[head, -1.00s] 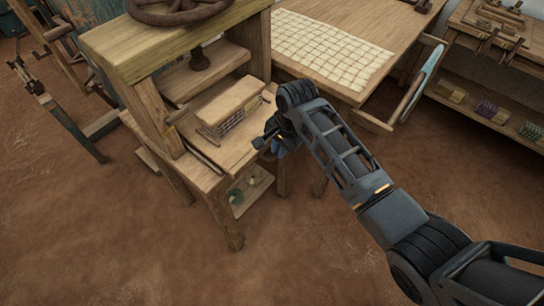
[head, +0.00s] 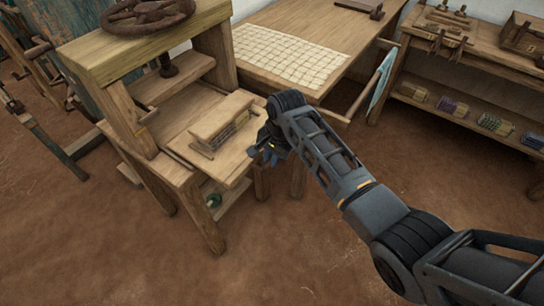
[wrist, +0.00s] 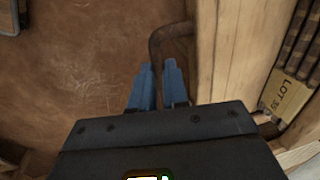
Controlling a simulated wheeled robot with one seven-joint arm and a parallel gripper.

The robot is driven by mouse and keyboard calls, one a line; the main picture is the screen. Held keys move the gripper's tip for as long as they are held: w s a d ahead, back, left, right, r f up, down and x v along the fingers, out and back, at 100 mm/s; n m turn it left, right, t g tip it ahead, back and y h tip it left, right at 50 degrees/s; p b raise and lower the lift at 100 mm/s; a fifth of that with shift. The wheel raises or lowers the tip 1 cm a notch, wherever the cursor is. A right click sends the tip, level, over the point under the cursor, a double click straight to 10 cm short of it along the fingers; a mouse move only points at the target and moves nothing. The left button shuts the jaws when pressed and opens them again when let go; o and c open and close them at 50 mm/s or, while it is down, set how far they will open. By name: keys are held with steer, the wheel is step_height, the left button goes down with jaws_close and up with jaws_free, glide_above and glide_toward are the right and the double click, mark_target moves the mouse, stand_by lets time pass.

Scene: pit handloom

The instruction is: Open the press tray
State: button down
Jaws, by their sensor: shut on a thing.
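The press tray (head: 226,172) is a flat wooden board that sticks out of the front of the wooden press (head: 128,80), over the edge of its stand. A bundle between wooden boards (head: 222,116) rests on it. My gripper (head: 270,158) is at the tray's front edge, partly hidden by my wrist in the head view. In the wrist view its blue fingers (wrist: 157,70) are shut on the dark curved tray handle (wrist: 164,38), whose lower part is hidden. The tray's wooden edge (wrist: 222,45) runs just right of the fingers.
A table with gridded cloth (head: 290,55) stands behind my arm, with a bar and pale cloth (head: 381,80) at its right end. A bench with shelved bundles (head: 450,105) is at the right. The brown floor (head: 270,245) in front is clear.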

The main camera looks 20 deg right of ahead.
steer(key=c, duration=1.1)
jaws_free()
steer(key=shift+r, duration=0.1)
steer(key=r, duration=0.5)
steer(key=s+r, duration=0.1)
steer(key=r, duration=0.1)
steer(key=shift+d+r, duration=0.2)
steer(key=shift+d, duration=0.15)
steer(key=shift+s, duration=0.1)
